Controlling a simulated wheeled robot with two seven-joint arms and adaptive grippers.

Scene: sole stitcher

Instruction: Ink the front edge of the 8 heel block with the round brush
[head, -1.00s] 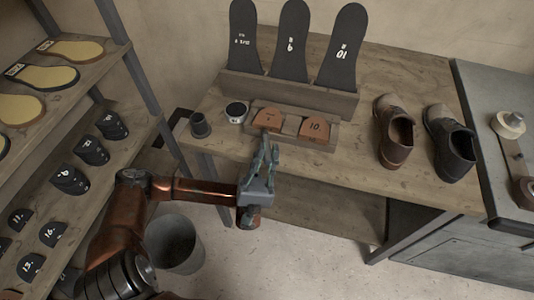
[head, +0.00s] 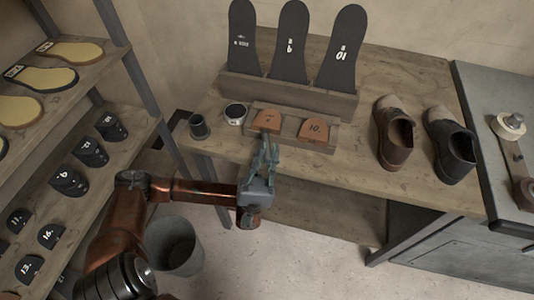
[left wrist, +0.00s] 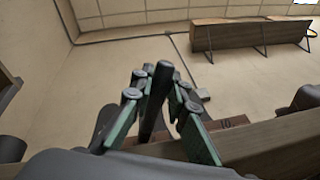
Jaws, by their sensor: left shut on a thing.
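Two brown heel blocks sit in a wooden holder (head: 291,126) on the bench. The right block (head: 314,128) is marked 10; the left block (head: 267,117) has a small mark too blurred to read. My left gripper (head: 266,148) is just in front of the left block. In the left wrist view, my left gripper (left wrist: 155,85) is shut on a dark upright rod (left wrist: 154,105), which looks like the brush handle. The brush's bristles are hidden, so contact with the block cannot be told. My right gripper is not in view.
A dark cup (head: 199,128) and a round light-rimmed pot (head: 236,113) stand left of the holder. Black soles (head: 292,45) stand in a rack (head: 290,95) behind. Two shoes (head: 396,135) are at right. A shelf (head: 100,150) is at left, a bin (head: 174,246) below.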

